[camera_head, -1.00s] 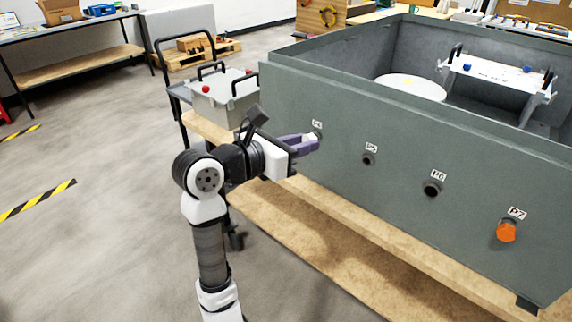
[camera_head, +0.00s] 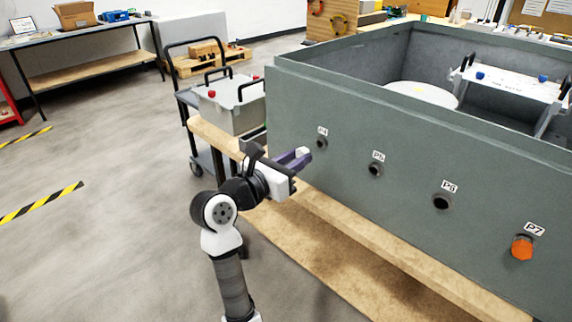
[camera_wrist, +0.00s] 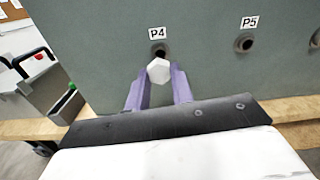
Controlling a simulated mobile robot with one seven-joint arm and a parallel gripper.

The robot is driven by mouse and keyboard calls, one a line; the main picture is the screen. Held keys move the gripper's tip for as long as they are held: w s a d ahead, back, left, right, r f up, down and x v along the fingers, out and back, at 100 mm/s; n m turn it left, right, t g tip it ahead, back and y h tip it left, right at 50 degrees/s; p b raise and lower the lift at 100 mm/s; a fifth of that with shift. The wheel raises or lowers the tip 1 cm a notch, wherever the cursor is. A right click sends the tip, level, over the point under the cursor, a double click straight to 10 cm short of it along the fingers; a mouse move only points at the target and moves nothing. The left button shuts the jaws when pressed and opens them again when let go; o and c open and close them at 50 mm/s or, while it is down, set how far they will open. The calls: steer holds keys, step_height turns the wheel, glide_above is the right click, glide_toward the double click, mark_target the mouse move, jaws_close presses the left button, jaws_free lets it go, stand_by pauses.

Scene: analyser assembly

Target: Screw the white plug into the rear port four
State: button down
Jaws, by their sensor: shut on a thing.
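The white plug (camera_wrist: 158,70) is a hexagonal piece held at the tips of my gripper's purple fingers. My gripper (camera_head: 298,157) is shut on it, and the plug (camera_head: 303,151) also shows at the fingertips in the head view. Port four is a dark round hole under the label P4 (camera_wrist: 158,49) on the grey wall. In the wrist view the plug lies just below the hole and overlaps its lower edge. In the head view the port (camera_head: 321,143) is open, with the plug to its left, apart from the wall.
Ports P5 (camera_head: 375,170) and P6 (camera_head: 441,202) are open holes to the right. P7 holds an orange plug (camera_head: 522,248). A wooden ledge (camera_head: 345,235) runs below the wall. A cart with a grey box (camera_head: 228,108) stands at left.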

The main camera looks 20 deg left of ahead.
steer(key=shift+w+d+r+n+p, duration=0.25)
steer(key=shift+w+n+p, duration=0.15)
steer(key=shift+w+p, duration=0.25)
steer(key=n+p, duration=0.5)
steer(key=shift+w, duration=0.1)
steer(key=n+p, duration=0.4)
steer(key=n, duration=0.1)
steer(key=shift+w+d, duration=0.1)
steer(key=shift+w, duration=0.1)
steer(key=shift+n+p, duration=0.5)
steer(key=shift+p, duration=0.05)
steer(key=shift+n+p, duration=0.4)
steer(key=shift+p, duration=0.45)
steer(key=shift+p, duration=0.4)
